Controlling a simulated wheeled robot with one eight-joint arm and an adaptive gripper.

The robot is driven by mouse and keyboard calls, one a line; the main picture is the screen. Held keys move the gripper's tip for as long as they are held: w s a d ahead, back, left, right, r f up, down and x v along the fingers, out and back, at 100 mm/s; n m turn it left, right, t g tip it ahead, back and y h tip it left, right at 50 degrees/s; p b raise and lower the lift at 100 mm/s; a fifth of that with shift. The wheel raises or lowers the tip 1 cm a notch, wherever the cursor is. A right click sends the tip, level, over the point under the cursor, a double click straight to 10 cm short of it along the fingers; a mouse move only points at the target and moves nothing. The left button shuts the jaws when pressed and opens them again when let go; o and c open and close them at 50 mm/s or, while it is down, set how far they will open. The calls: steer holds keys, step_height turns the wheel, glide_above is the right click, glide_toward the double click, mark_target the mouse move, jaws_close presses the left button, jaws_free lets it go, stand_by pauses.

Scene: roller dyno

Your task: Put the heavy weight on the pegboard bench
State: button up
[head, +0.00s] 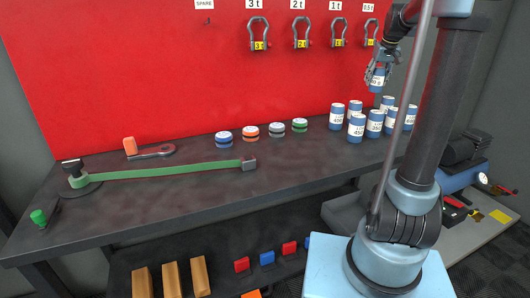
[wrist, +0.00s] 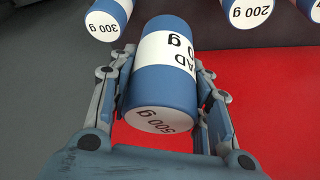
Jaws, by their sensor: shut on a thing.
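My gripper (head: 382,68) is at the upper right of the head view, shut on a blue cylindrical weight with a white band. The held weight (head: 377,82) is in the air above the bench, in front of the red pegboard (head: 130,70). In the wrist view the held weight (wrist: 163,75) sits between the two fingers, and its end reads 500 g. The dark bench top (head: 300,165) runs along below the pegboard. Several similar blue and white weights (head: 356,128) stand on its right part, below my gripper.
Shackles (head: 259,35) hang on the pegboard. Several coloured round pieces (head: 250,132) stand mid-bench. A green strap with a ratchet (head: 160,172) and an orange-handled tool (head: 148,148) lie at the left. Bare bench lies in front of the round pieces. A lower shelf holds blocks (head: 171,278).

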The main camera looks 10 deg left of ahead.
mark_target(378, 91)
step_height(378, 91, down, 14)
steer(key=shift+s+r, duration=0.1)
steer(key=shift+r, duration=0.1)
stand_by(0.6)
steer(key=o, duration=1.5)
steer(key=shift+c, duration=0.2)
steer(key=v, duration=1.2)
steer(key=shift+s+d, duration=0.1)
steer(key=shift+s, duration=0.05)
